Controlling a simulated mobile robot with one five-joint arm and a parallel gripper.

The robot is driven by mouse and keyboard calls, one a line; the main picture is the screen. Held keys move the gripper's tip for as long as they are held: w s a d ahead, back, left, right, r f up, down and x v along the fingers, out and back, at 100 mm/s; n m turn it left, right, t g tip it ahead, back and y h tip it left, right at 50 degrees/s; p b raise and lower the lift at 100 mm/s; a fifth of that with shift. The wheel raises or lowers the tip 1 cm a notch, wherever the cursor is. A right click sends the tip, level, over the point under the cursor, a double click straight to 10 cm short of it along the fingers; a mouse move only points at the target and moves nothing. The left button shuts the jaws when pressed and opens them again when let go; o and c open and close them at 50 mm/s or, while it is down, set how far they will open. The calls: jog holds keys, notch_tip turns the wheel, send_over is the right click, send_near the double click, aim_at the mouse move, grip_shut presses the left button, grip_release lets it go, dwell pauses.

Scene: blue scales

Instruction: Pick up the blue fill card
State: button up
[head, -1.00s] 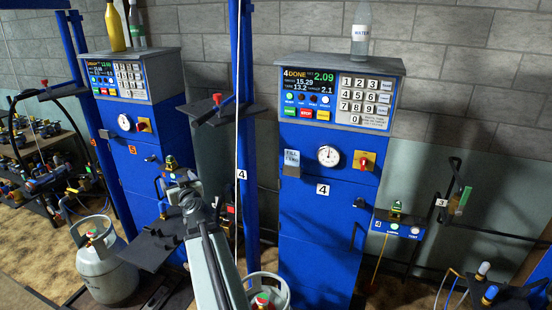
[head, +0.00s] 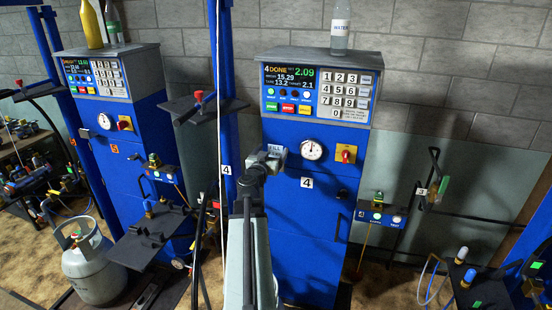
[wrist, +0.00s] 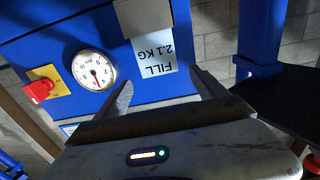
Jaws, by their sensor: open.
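The pale blue fill card (wrist: 156,58) shows in the wrist view, upside down with the words "FILL 2.1 KG". Its other end is covered by a grey holder (wrist: 138,17) on the blue face of scale 4. My gripper (wrist: 166,88) is open, with one finger on each side of the card's near edge and nothing between them that I can see touching. In the head view the card (head: 277,150) is partly hidden behind my gripper (head: 262,163), left of the round gauge.
The round gauge (wrist: 95,70) and a red knob on a yellow plate (wrist: 40,88) sit beside the card. A blue post (head: 225,150) stands just left of my arm. A water bottle (head: 340,28) stands on top of scale 4.

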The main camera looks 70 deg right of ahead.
aim_at(275, 146)
jog(key=d, duration=0.5)
jog(key=shift+w+f, duration=0.1)
jog(key=shift+w, duration=0.05)
jog(key=shift+a, duration=0.15)
jog(key=shift+c, duration=0.3)
grip_shut()
notch_tip(275, 146, up, 28)
jog(key=p, duration=2.8)
